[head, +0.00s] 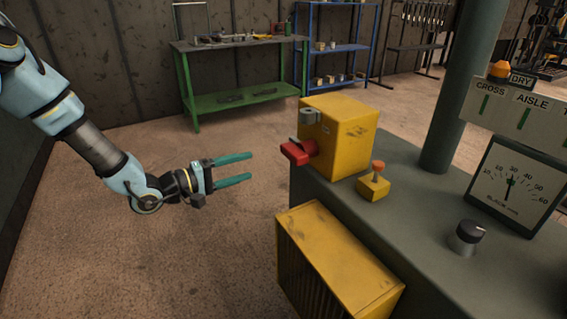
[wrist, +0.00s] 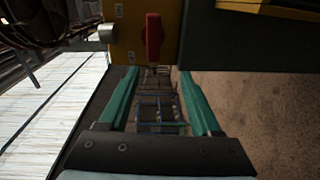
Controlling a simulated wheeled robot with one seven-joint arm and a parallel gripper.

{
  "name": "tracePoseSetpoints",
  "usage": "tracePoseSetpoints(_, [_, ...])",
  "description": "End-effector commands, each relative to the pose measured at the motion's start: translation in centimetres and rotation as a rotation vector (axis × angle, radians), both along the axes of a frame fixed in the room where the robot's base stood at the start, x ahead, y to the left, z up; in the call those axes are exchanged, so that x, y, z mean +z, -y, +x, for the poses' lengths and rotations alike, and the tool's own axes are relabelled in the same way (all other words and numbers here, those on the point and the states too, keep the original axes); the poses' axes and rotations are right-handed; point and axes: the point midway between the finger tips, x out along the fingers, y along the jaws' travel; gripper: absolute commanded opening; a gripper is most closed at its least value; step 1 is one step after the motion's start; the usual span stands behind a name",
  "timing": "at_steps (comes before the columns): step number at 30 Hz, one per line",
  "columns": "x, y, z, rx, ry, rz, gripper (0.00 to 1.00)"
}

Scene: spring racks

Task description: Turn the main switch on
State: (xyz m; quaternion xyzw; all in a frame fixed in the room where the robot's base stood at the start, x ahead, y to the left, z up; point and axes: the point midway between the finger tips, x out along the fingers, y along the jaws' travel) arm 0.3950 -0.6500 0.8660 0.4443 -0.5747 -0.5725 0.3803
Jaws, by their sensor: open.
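The main switch looks to be the red handle (head: 296,152) on the side of a yellow box (head: 346,138), which stands at the left end of the grey console top. In the wrist view the red handle (wrist: 153,38) shows as an upright bar on the yellow box face (wrist: 128,28), beyond the fingertips. My gripper (head: 251,167) is open and empty, left of the handle with a gap between them. Its two teal fingers also show in the wrist view (wrist: 158,72), spread apart. No label on the switch is readable.
A small yellow box with an orange button (head: 374,182), a dark knob (head: 468,235), a dial gauge (head: 513,187) and a green post (head: 463,85) stand on the console (head: 425,235). A yellow vented box (head: 335,268) juts from its front. Floor around my arm is clear.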

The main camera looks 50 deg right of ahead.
Motion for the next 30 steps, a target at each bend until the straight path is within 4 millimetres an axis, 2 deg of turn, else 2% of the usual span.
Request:
tracePoseSetpoints(1, [0.0,0.3,-0.9,-0.025,-0.039,-0.025,0.65])
tracePoseSetpoints(3, [0.2,0.6,-1.6,-0.044,-0.071,-0.044,0.65])
tracePoseSetpoints(8, [0.5,1.9,-2.4,-0.053,-0.081,-0.052,0.65])
tracePoseSetpoints(21, [0.5,8.9,-5.1,-0.050,-0.078,-0.050,0.65])
tracePoseSetpoints(25, [0.5,10.1,-5.4,-0.048,-0.077,-0.048,0.65])
tracePoseSetpoints(30, [0.4,10.6,-5.6,-0.047,-0.077,-0.048,0.65])
